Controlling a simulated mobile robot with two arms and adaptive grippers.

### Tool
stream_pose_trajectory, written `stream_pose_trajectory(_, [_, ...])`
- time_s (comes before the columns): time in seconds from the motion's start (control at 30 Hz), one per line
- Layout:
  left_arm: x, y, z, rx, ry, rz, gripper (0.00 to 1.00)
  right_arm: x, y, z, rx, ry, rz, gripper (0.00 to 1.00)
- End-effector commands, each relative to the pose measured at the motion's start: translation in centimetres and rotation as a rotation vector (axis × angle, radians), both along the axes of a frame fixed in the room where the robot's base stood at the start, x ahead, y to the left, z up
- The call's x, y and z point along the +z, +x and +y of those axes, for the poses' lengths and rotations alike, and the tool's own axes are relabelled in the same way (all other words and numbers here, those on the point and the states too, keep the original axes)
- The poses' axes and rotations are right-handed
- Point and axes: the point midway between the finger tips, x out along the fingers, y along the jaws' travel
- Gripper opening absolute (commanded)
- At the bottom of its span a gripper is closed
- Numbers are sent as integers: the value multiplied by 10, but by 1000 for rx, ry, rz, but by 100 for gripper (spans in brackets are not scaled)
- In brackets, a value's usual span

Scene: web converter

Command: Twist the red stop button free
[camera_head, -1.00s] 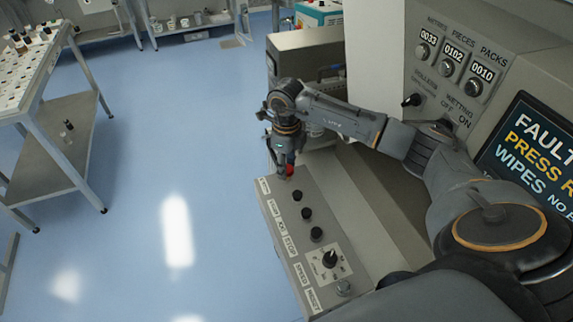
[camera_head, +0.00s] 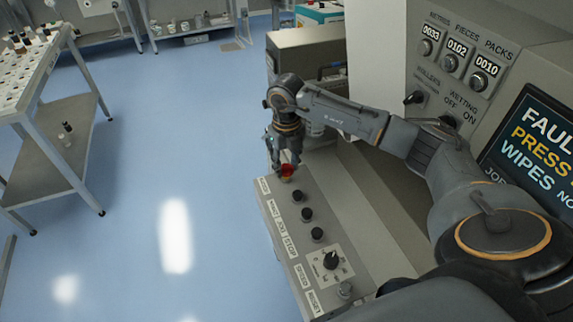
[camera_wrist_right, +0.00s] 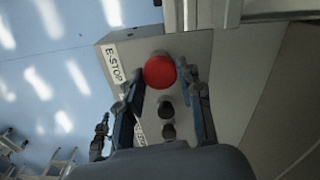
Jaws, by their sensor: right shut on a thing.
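The red stop button (camera_head: 287,169) is at the far end of the grey control panel (camera_head: 279,223). In the right wrist view the round red button (camera_wrist_right: 159,72) sits beside the label E-STOP, between the two fingers. My right gripper (camera_head: 285,171) points down over the panel's far end and is shut on the red button, a finger on each side. In the right wrist view the right gripper (camera_wrist_right: 160,80) shows its fingertips at the button's left and right edges. The head view hides part of the button behind the fingers. My left gripper is not in view.
Several black knobs (camera_head: 305,214) run along the panel towards me, with a selector dial (camera_head: 330,260) near the front. A screen (camera_head: 535,150) reading FAULT and a counter panel (camera_head: 455,60) stand at right. A cart (camera_head: 60,150) is at left, with clear blue floor between.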

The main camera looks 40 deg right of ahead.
Motion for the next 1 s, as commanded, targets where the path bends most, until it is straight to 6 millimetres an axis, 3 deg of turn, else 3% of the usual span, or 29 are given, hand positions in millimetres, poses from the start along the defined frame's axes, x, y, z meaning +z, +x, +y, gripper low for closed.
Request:
stream_pose_trajectory(0.47, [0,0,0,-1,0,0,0,1,0,0,-19,0,-1,5])
stream_pose_trajectory(0.5, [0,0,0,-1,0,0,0,1,0,0,-19,0,-1,40])
stream_pose_trajectory(0.6, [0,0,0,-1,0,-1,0,1,0,0,-18,0,-1,59])
stream_pose_trajectory(1.0, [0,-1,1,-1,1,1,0,7,1,0,-18,0,-2,59])
